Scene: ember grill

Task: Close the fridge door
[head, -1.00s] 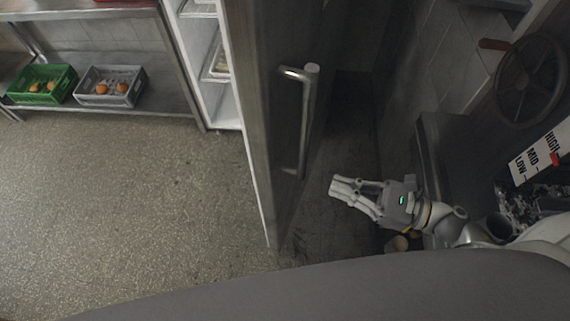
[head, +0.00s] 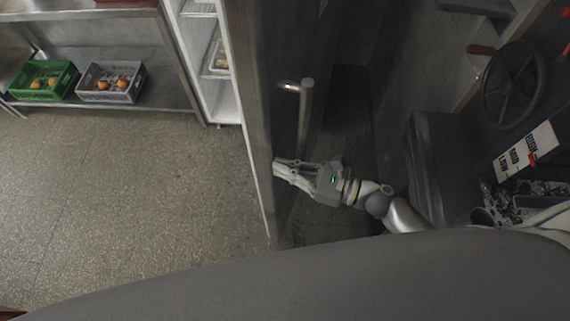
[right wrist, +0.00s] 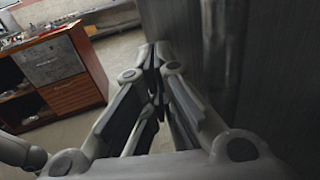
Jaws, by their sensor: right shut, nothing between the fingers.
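The fridge door (head: 262,110) stands open in the head view, a tall dark metal panel seen nearly edge-on with a vertical bar handle (head: 305,118) on its right face. The lit fridge inside (head: 212,70) with shelves shows to its left. My right gripper (head: 276,170) is shut and empty, its fingertips at the door's outer face below the handle; I cannot tell if they touch. In the right wrist view its fingers (right wrist: 156,60) are together, with a dark metal surface (right wrist: 265,70) close on the right, likely the door. My left gripper is not in view.
A metal shelf (head: 165,95) at upper left holds a green crate (head: 45,95) and a grey crate (head: 110,96) with orange items. The floor left of the door is clear. A grill with a handwheel (head: 513,85) stands at right. A wooden cabinet (right wrist: 75,95) shows in the wrist view.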

